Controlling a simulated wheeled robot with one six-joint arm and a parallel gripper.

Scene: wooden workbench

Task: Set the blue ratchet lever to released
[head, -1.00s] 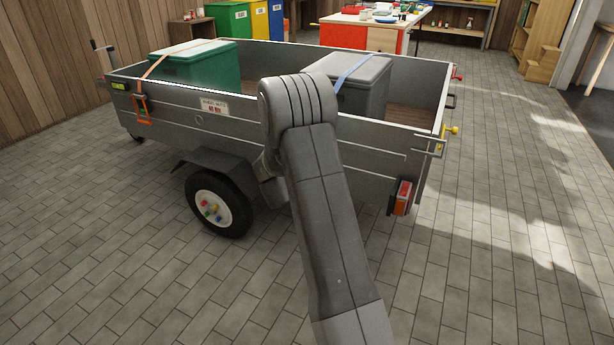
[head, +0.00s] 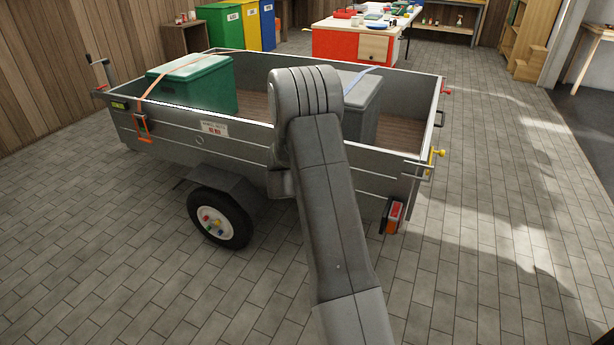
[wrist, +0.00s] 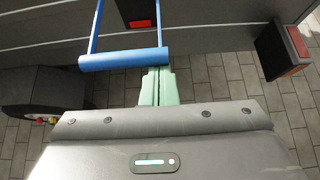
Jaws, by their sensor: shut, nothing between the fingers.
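The blue ratchet lever (wrist: 123,59) shows in the wrist view as a U-shaped frame with a thick cross bar, its two side rods running up to a dark ratchet body with a red mark (wrist: 141,23) on the trailer's side wall. My gripper (wrist: 160,72) has pale green fingers, shut with nothing between them. Their tips are at the right part of the bar, overlapping its lower edge in the picture; I cannot tell whether they touch. In the head view my arm hides the lever and gripper; only the blue strap (head: 357,80) shows, over the grey box (head: 362,110).
The grey trailer (head: 400,190) stands on a paved floor. A green box (head: 190,88) under an orange strap (head: 150,90) with an orange ratchet (head: 141,125) is at its left. A wheel (head: 219,219) and tail light (head: 393,215) flank my arm. Floor to the right is clear.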

